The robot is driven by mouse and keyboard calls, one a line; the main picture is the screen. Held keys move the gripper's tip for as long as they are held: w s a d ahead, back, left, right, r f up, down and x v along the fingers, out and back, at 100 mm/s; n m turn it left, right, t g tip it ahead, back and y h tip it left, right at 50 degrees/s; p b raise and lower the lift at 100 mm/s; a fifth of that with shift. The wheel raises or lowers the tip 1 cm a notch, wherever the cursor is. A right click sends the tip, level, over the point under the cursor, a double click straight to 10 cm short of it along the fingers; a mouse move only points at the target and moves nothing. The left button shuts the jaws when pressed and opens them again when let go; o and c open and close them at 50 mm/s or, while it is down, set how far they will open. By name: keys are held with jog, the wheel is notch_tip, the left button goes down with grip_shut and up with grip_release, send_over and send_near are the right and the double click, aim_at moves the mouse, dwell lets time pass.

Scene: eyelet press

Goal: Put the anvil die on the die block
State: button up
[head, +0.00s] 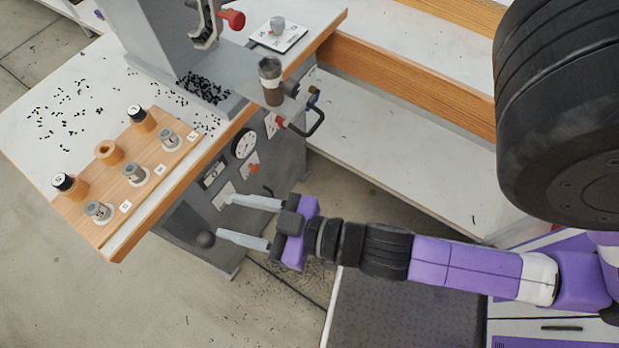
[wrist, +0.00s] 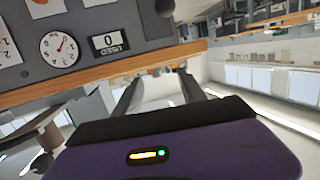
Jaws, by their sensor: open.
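Several grey metal dies stand in the wooden rack (head: 150,185) on the bench: a near-left die (head: 98,211), a middle die (head: 134,174) and a far-right die (head: 169,139). I cannot tell for sure which is the anvil die. A dark cylindrical post with a grey top (head: 270,82), perhaps the die block, stands on the press's front ledge. My gripper (head: 226,217) is open and empty, in front of the cabinet and apart from the rack; its fingers also show in the wrist view (wrist: 160,78).
Two black-capped pieces (head: 62,183) (head: 137,116) and an open wooden cup (head: 108,152) fill the rack's back row. The press column (head: 165,45) rises behind. A black handle (head: 308,122) sticks out below the ledge. Black bits litter the bench. A dial (wrist: 60,48) and counter (wrist: 110,43) face me.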

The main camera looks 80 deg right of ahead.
jog(key=s+d+r+g, duration=0.1)
jog(key=s+d+r, duration=0.1)
jog(key=s, duration=1)
jog(key=shift+s+d, duration=0.2)
jog(key=shift+s, duration=0.2)
jog(key=shift+f, duration=0.15)
